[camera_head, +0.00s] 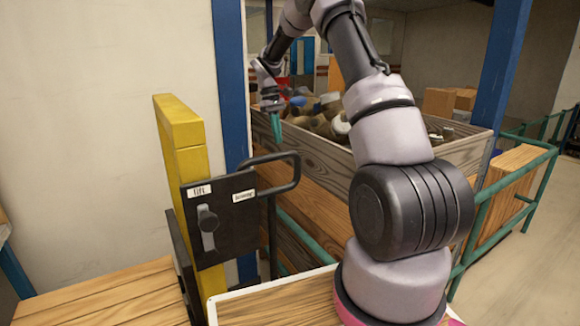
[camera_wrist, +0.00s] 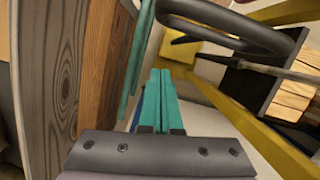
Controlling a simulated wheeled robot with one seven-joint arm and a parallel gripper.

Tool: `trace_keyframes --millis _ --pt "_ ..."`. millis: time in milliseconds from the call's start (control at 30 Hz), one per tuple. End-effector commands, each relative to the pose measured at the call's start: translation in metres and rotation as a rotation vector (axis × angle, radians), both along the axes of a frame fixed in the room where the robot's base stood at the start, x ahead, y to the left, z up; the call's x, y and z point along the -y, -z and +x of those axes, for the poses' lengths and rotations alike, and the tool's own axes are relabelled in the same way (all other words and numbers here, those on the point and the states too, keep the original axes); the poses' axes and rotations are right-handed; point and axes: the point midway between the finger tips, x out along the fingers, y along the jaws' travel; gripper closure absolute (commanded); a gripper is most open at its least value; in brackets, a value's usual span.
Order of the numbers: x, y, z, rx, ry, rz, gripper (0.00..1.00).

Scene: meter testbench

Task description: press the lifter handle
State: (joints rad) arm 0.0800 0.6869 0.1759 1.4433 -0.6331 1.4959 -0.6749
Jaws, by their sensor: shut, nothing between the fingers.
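The lifter is a yellow post (camera_head: 185,150) with a black panel (camera_head: 228,232) marked "lift" and a second, hard-to-read label. A black looped handle (camera_head: 295,172) sticks out to the right from the panel's top. A small black knob (camera_head: 207,218) sits in a slot on the panel face. My gripper (camera_head: 276,138) has teal fingers pressed together, empty, pointing down just above or behind the loop. In the wrist view, my shut fingers (camera_wrist: 160,74) lie below the black handle (camera_wrist: 225,22), with a visible gap in the picture. Contact is not visible.
A large wooden crate (camera_head: 320,205) full of mixed items stands behind the handle. A blue post (camera_head: 229,90) rises beside the lifter. Green rails (camera_head: 512,200) run at the right. A wooden platform (camera_head: 105,295) lies at the lower left.

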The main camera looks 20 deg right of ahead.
Motion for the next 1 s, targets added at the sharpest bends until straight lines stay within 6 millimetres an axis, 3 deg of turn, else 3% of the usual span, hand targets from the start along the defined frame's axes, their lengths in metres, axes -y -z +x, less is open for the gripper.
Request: trace_keyframes --millis 167,500,733,1000 --pt "0.003 0.025 -0.007 -0.004 0.001 0.002 1.00" --pt "0.009 0.095 -0.023 -0.005 0.001 0.001 1.00" --pt "0.022 0.093 -0.052 -0.001 0.002 0.000 1.00" --pt "0.024 0.093 -0.059 0.000 0.001 0.001 1.00"
